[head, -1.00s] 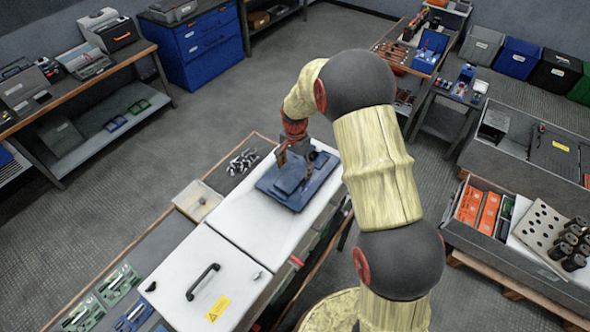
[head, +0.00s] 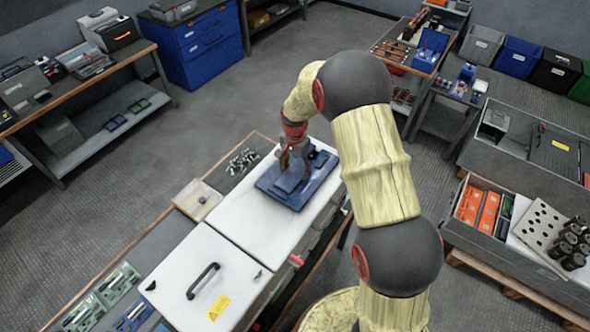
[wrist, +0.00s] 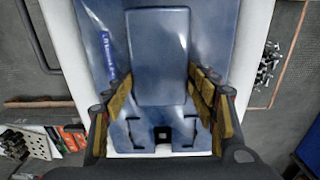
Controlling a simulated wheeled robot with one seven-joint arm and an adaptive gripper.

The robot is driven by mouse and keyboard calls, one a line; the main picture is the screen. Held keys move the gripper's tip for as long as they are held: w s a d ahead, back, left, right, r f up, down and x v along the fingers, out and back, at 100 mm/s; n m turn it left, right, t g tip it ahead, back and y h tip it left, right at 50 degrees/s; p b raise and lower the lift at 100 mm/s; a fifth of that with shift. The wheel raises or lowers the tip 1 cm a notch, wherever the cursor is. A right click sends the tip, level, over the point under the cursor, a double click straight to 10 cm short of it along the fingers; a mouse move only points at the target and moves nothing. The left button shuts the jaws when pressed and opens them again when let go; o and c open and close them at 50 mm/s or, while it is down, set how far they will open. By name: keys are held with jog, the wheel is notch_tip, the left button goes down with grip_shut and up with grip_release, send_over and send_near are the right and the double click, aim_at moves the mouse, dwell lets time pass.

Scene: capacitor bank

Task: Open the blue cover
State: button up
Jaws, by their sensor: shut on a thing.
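The blue cover (head: 271,184) lies flat on top of a white cabinet and carries a raised rectangular blue block in its middle. In the wrist view the cover (wrist: 212,18) shows around the smooth raised block (wrist: 158,50), with a blue label strip at its left and two dark slots at its lower edge. My gripper (head: 295,167) reaches down over the cover. In the wrist view my gripper (wrist: 161,88) has one yellowish-brown finger on each side of the block, shut on it. The exact finger contact is partly hidden.
The white cabinet's closed front lid (head: 208,284) has a black handle and a yellow warning label. A shallow tray (head: 196,200) and a pile of small metal parts (head: 243,161) lie on the bench at the left. Crates stand at the right.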

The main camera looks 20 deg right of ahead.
jog(key=c, duration=0.8)
jog(key=s+a, duration=0.4)
jog(key=a, duration=0.2)
jog(key=s+a+b, duration=0.1)
jog(key=s+a, duration=0.4)
jog(key=a, duration=0.2)
jog(key=s+a, duration=0.5)
jog(key=a, duration=0.1)
jog(key=shift+a+b, duration=0.25)
jog(key=shift+b, duration=0.1)
jog(key=o, duration=1.7)
jog(key=shift+c, duration=0.2)
jog(key=shift+r, duration=0.1)
notch_tip(320, 180, up, 12)
